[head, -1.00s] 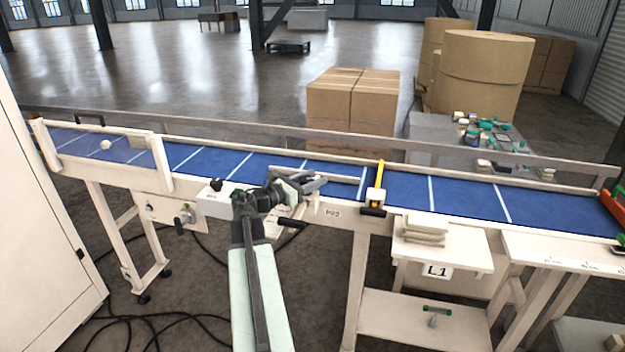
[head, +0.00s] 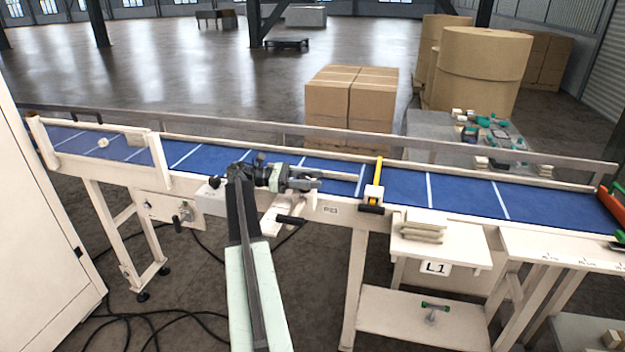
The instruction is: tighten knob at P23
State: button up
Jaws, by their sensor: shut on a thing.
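The P23 label (head: 331,210) is on the cream front rail of the blue conveyor, left of the yellow-and-black clamp. My gripper (head: 316,183) is at the rail's top edge just above and left of this label. The knob is too small and too covered by the fingers to make out. My arm rises from the bottom of the picture and bends right over the belt edge.
A yellow upright with a black clamp (head: 371,208) stands close right of my gripper. A shelf with stacked pale pieces (head: 421,228) is at right. The nearby belt (head: 410,188) is clear.

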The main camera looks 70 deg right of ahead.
jog(key=shift+r+m+y, duration=0.1)
jog(key=shift+m+y, duration=0.4)
jog(key=shift+y, duration=0.2)
jog(key=o, duration=1.4)
jog(key=shift+a, duration=0.1)
jog(key=shift+h, duration=0.3)
